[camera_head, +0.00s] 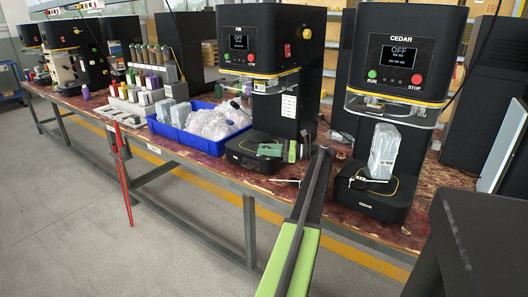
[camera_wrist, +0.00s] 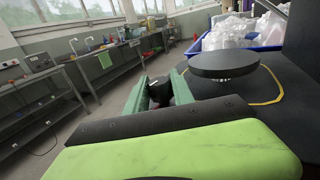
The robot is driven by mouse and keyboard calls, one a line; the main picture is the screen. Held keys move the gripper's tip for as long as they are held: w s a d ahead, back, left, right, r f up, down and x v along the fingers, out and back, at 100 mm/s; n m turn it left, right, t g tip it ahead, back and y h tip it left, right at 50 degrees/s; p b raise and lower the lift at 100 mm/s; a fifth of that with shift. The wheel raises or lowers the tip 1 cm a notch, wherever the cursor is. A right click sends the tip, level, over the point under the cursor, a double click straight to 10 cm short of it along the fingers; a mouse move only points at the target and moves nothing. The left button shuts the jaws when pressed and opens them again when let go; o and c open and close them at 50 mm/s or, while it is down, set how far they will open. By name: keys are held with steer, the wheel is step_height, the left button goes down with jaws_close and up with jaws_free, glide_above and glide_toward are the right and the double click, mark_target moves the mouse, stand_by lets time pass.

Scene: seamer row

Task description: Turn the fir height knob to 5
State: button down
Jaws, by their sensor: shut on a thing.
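The FIR seamer (camera_head: 244,58) stands on the bench in the middle of the head view, with its display reading OFF. My gripper (camera_head: 280,151) is at the front of its black base; it also shows in the wrist view (camera_wrist: 162,90). Its green jaws are shut on a small black knob (camera_wrist: 158,91), the height knob. A pale mark shows on the knob's top. The jaws cover its sides, and no scale numbers can be read. In the head view the knob is hidden by the gripper.
FIR's round black plate (camera_wrist: 222,65) is right of the jaws. A blue crate (camera_head: 178,131) of clear bags stands left of FIR. The CEDAR seamer (camera_head: 397,60) stands right, holding a grey pouch (camera_head: 384,150). The aisle (camera_head: 80,220) is open.

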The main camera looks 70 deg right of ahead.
steer(key=shift+w+n+g+y, duration=0.25)
steer(key=shift+n+g+y, duration=0.15)
steer(key=shift+n+y, duration=0.75)
steer(key=shift+y, duration=0.35)
steer(key=c, duration=1.1)
jaws_free()
steer(key=shift+f, duration=0.1)
steer(key=shift+c, duration=0.2)
steer(key=shift+o, duration=0.3)
